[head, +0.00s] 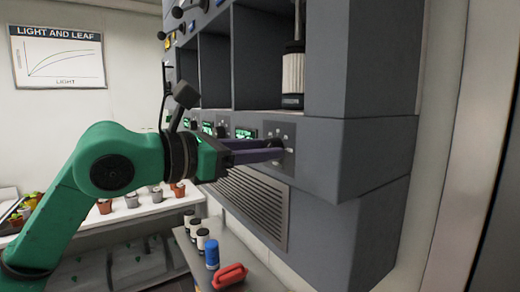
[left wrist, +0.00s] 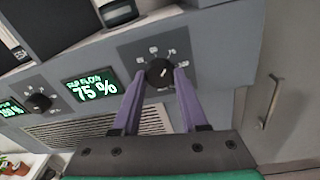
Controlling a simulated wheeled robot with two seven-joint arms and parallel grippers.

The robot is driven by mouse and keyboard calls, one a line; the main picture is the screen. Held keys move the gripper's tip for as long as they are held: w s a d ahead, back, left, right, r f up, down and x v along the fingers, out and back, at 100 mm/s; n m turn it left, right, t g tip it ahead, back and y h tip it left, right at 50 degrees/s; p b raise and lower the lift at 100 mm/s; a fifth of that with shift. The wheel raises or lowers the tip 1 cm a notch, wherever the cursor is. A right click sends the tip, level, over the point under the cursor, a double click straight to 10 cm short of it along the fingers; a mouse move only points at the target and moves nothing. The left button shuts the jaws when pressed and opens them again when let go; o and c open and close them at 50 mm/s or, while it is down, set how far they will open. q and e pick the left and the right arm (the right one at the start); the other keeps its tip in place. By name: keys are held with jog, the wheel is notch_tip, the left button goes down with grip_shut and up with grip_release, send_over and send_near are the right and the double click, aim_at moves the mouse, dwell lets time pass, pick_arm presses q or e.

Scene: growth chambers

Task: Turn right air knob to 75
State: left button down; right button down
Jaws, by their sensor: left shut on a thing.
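The right air knob (left wrist: 159,73) is a round black knob on a grey dial panel, with printed marks around it. In the left wrist view its pale pointer line tilts up to the right, toward the 75 mark. The green display (left wrist: 95,89) to its left reads 75 %. My left gripper (left wrist: 161,77) has its two purple fingers on either side of the knob and is shut on it. In the head view the left gripper (head: 282,150) reaches the panel from the left, and its fingers mostly hide the knob. My right gripper is in neither view.
Another black knob (left wrist: 39,102) with its own green display sits farther left. A vent grille (head: 250,203) is below the panel. Below stand a blue-capped bottle (head: 211,254) and a red object (head: 230,276). Potted plants (head: 131,199) stand on a bench behind my arm.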

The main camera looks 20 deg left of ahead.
pick_arm(q)
jog(key=shift+c, duration=2.2)
grip_release()
jog(key=b+v, duration=0.6)
jog(key=v, duration=0.8)
jog(key=shift+s, duration=0.2)
jog(key=shift+a+r, duration=0.1)
jog(key=shift+a, duration=0.05)
